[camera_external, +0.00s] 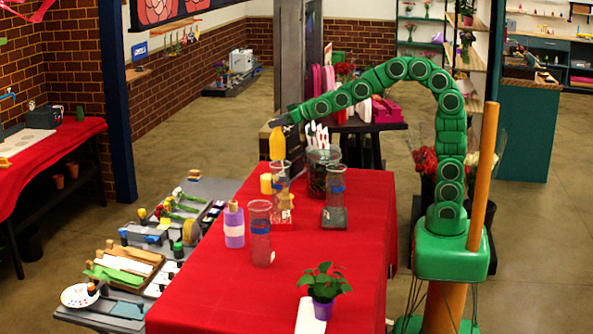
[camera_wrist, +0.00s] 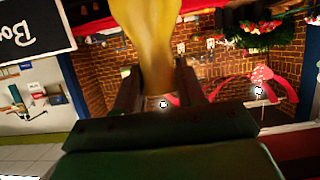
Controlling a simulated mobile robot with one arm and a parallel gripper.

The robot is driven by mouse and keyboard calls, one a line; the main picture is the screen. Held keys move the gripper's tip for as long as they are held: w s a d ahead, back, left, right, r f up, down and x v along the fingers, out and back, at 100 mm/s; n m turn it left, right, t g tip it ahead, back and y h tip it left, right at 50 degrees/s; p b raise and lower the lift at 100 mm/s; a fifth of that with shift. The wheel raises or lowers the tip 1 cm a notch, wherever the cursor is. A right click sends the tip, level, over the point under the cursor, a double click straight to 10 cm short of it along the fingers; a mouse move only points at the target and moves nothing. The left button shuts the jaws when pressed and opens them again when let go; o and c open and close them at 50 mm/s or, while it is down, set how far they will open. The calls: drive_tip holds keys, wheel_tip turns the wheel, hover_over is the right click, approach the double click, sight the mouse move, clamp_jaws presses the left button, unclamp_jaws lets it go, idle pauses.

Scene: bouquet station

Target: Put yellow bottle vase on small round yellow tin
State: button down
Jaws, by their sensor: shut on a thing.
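The yellow bottle vase (camera_external: 277,146) is held in the air over the far end of the red table. My gripper (camera_external: 281,123) is shut on its upper part. In the wrist view the yellow vase (camera_wrist: 152,40) sits between the two dark fingers of my gripper (camera_wrist: 158,82). A small yellow cylinder (camera_external: 266,184), which looks like the small round yellow tin, stands on the table, lower and slightly left of the vase. A clear glass with a blue band is close beside it. The vase and the tin are apart.
The clear glass (camera_external: 281,178) stands almost under the vase, with a yellow figure (camera_external: 285,203) near its foot.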

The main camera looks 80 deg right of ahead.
drive_tip(key=w+f, duration=0.4)
drive_tip(key=f, duration=0.4)
drive_tip(key=shift+d, duration=0.15)
drive_tip(key=c, duration=0.6)
unclamp_jaws()
drive_tip(key=v, duration=1.2)
idle(0.3)
